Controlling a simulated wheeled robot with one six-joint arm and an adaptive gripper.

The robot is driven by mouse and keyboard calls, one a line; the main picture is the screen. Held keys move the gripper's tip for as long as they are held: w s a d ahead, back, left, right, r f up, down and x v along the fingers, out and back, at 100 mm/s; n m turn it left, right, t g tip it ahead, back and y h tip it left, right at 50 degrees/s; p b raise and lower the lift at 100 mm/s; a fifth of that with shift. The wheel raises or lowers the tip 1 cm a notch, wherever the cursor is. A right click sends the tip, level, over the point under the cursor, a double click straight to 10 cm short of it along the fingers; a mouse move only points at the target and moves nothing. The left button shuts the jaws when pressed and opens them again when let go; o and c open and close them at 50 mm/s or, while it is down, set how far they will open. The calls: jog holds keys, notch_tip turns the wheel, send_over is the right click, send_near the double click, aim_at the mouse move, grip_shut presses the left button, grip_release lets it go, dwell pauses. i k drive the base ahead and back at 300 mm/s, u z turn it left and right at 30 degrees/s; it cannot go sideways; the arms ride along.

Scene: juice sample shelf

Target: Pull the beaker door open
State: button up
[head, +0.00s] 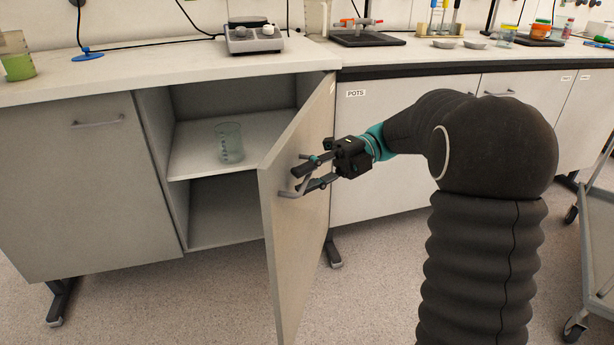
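The cabinet door (298,240) stands wide open, swung out toward me on its right side. Its bar handle (292,194) is on the outer face near the free edge. My gripper (303,178) is at the handle, with its fingers on either side of the bar. Whether the fingers press on the bar is too small to tell. Inside the open cabinet, a clear glass beaker (229,143) stands upright on the middle shelf (190,150).
A closed door (80,190) is left of the opening, and a closed front labelled POTS (385,150) is to the right. The worktop (130,70) holds a hotplate (253,40) and a beaker of green liquid (17,62). A wheeled cart (597,240) stands at the right edge.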

aim_at(295, 225)
jog(key=k, duration=1)
